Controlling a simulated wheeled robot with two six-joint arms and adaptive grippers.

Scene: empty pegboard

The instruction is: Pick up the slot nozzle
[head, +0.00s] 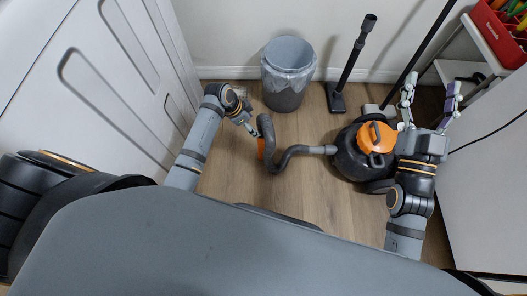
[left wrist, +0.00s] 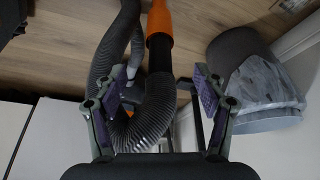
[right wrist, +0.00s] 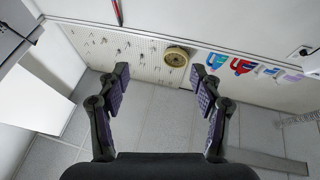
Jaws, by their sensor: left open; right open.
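I cannot single out a slot nozzle with certainty in any view. The left wrist view shows a grey ribbed hose (left wrist: 148,118), a black tube (left wrist: 160,55) and an orange piece (left wrist: 160,20) at its end. In the head view the hose (head: 285,160) curves from the black and orange vacuum cleaner (head: 367,140), with an orange ring (head: 262,148) near its free end. My left gripper (head: 251,126) is open beside the hose's upper bend; in its wrist view the hose shows between the fingers, with no clear grip.
A lined grey bin (head: 287,75) stands by the wall. A black floor nozzle with tube (head: 349,68) stands right of it. A red box (head: 503,30) is at top right. The right wrist view shows a pegboard (right wrist: 125,55). Wooden floor is clear below the hose.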

